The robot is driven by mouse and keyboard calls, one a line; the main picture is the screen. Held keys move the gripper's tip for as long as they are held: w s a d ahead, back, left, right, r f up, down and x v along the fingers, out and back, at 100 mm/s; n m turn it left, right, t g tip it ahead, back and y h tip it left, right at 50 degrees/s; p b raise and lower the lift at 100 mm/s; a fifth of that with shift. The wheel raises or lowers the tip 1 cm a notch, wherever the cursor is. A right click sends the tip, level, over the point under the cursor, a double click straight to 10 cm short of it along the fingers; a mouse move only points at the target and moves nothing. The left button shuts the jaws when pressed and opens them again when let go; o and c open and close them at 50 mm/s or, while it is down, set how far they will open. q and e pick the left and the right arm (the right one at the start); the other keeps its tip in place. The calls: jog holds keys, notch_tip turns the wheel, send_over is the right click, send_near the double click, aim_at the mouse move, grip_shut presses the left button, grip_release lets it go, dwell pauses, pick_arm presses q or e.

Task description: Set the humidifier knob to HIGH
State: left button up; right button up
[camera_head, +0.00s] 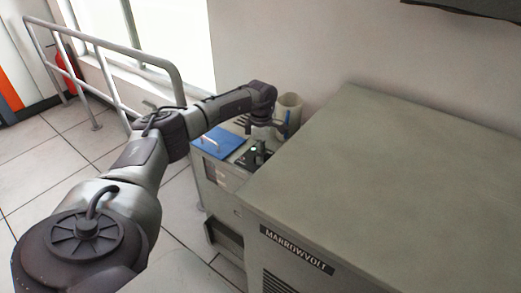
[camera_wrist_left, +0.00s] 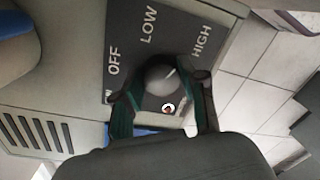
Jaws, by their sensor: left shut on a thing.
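In the left wrist view a round grey knob (camera_wrist_left: 160,75) sits on a dark dial plate (camera_wrist_left: 133,58) lettered OFF, LOW and HIGH. The short white line on the knob points up and right, toward the HIGH label (camera_wrist_left: 201,42). My left gripper (camera_wrist_left: 163,88) has one finger on each side of the knob and is shut on it. In the head view my left gripper (camera_head: 257,153) reaches down onto the humidifier top beside the big cabinet; the knob is hidden there. My right gripper is in neither view.
A big grey-green cabinet (camera_head: 380,160) marked MARROWVOLT stands right of the gripper. A blue panel with a handle (camera_head: 218,142) lies left of it, and a pale cylinder (camera_head: 290,108) stands behind. A metal railing (camera_head: 115,47) runs along the window.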

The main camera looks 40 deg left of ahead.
pick_arm(q)
jog(key=shift+m, duration=0.6)
jog(key=o, duration=1.1)
jog(key=shift+o, duration=0.2)
notch_tip(320, 180, up, 12)
jog(key=shift+w+a, duration=0.2)
jog(key=shift+w, duration=0.1)
